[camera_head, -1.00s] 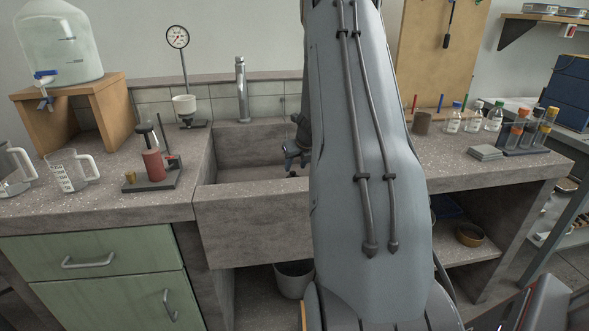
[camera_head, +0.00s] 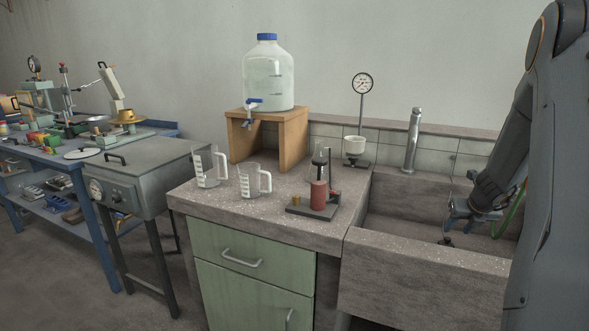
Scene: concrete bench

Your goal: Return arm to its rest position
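My arm stands at the right edge of the head view and reaches over the concrete sink (camera_head: 420,285). My gripper (camera_head: 452,226) hangs at the arm's end, inside the outline of the sink basin and to the lower right of the tap (camera_head: 412,140). It is small and dark here. I cannot make out whether its fingers are apart or together, and I see no object clearly held. A green strip or cable shows beside the wrist.
Left of the sink, the bench holds two measuring jugs (camera_head: 253,181), a small stand with a red cylinder (camera_head: 318,195) and a dial gauge (camera_head: 362,83). A large water bottle (camera_head: 268,75) sits on a wooden stand (camera_head: 292,140). A grey metal box (camera_head: 145,175) and blue bench (camera_head: 50,160) stand further left.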

